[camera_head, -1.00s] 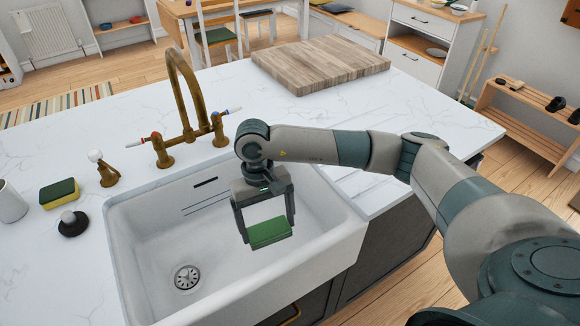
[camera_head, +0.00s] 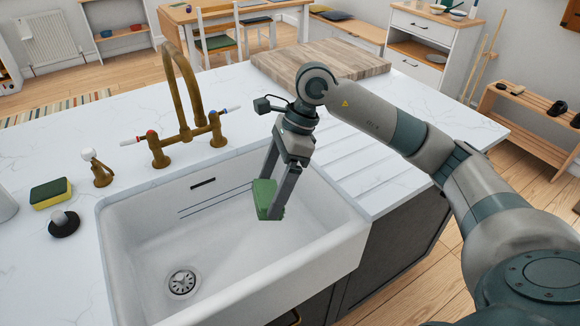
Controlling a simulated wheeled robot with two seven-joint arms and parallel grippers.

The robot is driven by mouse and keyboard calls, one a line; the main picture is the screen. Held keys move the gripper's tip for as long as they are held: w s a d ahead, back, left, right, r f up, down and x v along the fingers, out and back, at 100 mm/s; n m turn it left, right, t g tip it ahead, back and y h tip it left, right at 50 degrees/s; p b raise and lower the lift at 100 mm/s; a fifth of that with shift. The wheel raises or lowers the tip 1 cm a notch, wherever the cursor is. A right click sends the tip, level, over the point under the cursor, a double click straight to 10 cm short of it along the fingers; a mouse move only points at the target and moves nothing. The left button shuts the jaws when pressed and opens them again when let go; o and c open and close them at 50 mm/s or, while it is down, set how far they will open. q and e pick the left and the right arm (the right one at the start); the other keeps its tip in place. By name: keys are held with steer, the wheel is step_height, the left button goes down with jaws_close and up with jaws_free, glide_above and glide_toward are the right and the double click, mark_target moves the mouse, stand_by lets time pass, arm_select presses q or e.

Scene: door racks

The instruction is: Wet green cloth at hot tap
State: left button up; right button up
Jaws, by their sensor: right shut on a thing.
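My right gripper (camera_head: 271,212) reaches down over the right part of the white sink (camera_head: 225,260). It is shut on the green cloth (camera_head: 264,197), which shows between and to the left of its fingers, above the basin floor. The brass tap (camera_head: 186,95) stands behind the sink with a tall arched spout. Its left handle (camera_head: 153,138) has a red mark and its right handle (camera_head: 216,118) a blue one. The cloth is to the right of the spout. I see no water running. My left gripper is not in view.
A yellow and green sponge (camera_head: 51,193), a dark round brush (camera_head: 63,223) and a brass dispenser (camera_head: 97,168) stand on the counter left of the sink. A wooden board (camera_head: 285,68) lies behind my right arm. A drain (camera_head: 182,282) is in the sink floor.

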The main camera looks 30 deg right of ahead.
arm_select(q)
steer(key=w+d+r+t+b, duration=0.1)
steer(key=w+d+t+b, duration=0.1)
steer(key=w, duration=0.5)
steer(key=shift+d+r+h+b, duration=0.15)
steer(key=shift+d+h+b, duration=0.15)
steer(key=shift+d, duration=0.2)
arm_select(e)
steer(key=s+d+r+m+t+h, duration=0.1)
steer(key=r+m+t, duration=0.5)
steer(key=m, duration=0.7)
steer(key=shift+s+d+r+t+h, duration=0.3)
steer(key=shift+s+d+r, duration=0.3)
steer(key=shift+d, duration=0.5)
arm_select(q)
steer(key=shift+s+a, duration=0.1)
arm_select(e)
steer(key=shift+w+a+f, duration=0.1)
steer(key=shift+w, duration=0.05)
